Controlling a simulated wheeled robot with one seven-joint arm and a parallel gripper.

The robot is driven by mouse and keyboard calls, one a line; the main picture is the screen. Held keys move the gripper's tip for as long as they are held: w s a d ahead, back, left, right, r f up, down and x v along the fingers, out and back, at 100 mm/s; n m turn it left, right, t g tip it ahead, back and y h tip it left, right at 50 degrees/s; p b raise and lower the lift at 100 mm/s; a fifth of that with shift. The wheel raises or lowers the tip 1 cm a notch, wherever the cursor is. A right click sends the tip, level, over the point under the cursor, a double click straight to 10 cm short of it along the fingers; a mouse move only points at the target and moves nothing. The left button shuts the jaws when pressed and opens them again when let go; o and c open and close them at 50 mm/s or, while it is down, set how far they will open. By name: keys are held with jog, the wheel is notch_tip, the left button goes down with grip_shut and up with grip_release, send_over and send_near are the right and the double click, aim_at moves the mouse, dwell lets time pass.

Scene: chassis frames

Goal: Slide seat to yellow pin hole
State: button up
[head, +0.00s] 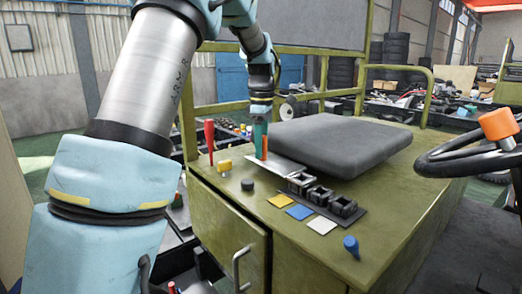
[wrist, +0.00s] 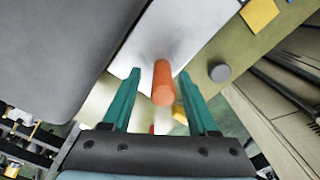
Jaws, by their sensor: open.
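The dark grey seat cushion (head: 340,142) lies on the green cabinet top, and part of it shows in the wrist view (wrist: 55,45). A silver plate (head: 282,168) sticks out from the seat's near left side. An upright orange handle (wrist: 163,85) stands on that plate. My gripper (head: 261,140) is at the handle; in the wrist view its teal fingers (wrist: 159,76) are open on either side of it, with gaps showing. Black blocks with openings (head: 321,194) stand in a row beside yellow (head: 280,201), blue (head: 299,212) and white (head: 322,225) squares.
A black knob (head: 248,185), a yellow knob (head: 224,166) and a red-handled tool (head: 209,138) stand left of the plate. A blue pin (head: 351,245) stands at the near edge. A steering wheel (head: 470,155) is at right. The cabinet top right of the blocks is clear.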

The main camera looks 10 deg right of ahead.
notch_tip(320, 180, up, 10)
jog(key=shift+a+f+b, duration=0.1)
jog(key=shift+b, duration=0.8)
